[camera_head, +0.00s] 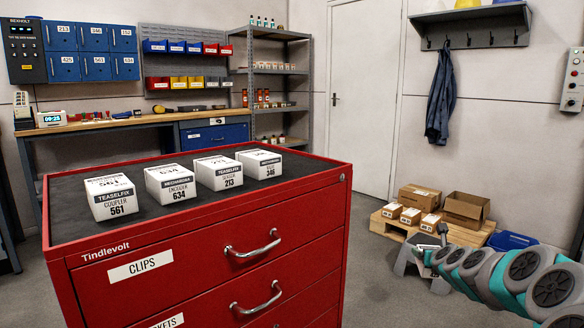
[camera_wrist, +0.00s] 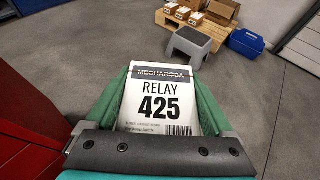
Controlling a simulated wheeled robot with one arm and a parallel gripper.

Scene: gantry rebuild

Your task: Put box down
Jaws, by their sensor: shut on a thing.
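My gripper (camera_wrist: 158,100) is shut on a white box labelled "Mecharoca Relay 425" (camera_wrist: 160,88), seen between its green fingers in the wrist view. The box is held above the grey floor, with nothing touching it beyond the gripper. In the head view my arm reaches out at the lower right, and the box is hard to make out there. A red tool cabinet (camera_head: 200,250) labelled "Clips" stands at the left. On its dark top stand white boxes: Coupler 561 (camera_head: 110,196), Encoder 634 (camera_head: 171,182), 213 (camera_head: 219,172) and 346 (camera_head: 259,163).
A grey step stool (camera_wrist: 194,46) stands beyond the box, before a pallet (camera_head: 390,226) with cartons (camera_head: 466,208). A blue bin (camera_head: 511,240) is beside it. A workbench (camera_head: 140,123) and shelf rack (camera_head: 272,90) line the back wall. The cabinet top has bare room in front.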

